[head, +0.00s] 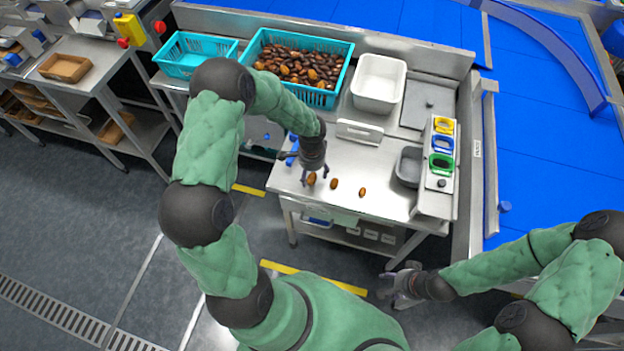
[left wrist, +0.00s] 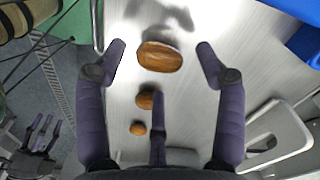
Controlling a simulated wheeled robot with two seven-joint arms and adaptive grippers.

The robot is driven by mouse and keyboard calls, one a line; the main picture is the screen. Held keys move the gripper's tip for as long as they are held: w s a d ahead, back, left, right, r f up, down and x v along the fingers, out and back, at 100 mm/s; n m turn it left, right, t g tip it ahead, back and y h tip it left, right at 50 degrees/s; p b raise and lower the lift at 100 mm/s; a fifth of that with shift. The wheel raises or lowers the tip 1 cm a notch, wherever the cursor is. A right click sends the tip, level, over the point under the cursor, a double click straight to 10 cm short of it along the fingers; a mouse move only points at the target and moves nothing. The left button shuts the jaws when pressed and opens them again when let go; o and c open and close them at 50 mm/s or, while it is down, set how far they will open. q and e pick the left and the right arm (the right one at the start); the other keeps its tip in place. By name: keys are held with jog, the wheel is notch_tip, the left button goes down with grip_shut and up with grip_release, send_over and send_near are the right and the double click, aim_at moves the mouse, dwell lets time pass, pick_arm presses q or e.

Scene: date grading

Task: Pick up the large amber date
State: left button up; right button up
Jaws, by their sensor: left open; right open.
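A large amber-brown date (head: 311,180) lies at the left of a short row on the steel table. In the left wrist view this date (left wrist: 160,57) lies between and just beyond my fingertips, with its long side across the gap. My left gripper (head: 314,174) is open above it, its fingers apart from the date. Two more dates, a middle one (head: 334,184) and a right one (head: 362,192), lie beside it; in the left wrist view one (left wrist: 145,100) is partly hidden by a finger. My right gripper (head: 398,283) is open and empty, away from the table's front.
A teal crate full of dates (head: 346,71), an empty teal crate (head: 231,48) and a white bin (head: 399,88) stand at the back. A white handled piece (head: 359,132) stands behind the dates. A grey tub (head: 408,166) and yellow, blue and green ringed holders (head: 441,163) stand right.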

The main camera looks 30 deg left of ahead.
pick_arm(q)
notch_tip(320, 180, down, 2)
jog(key=shift+f, duration=0.1)
jog(key=c, duration=0.9)
jog(key=shift+r, duration=0.2)
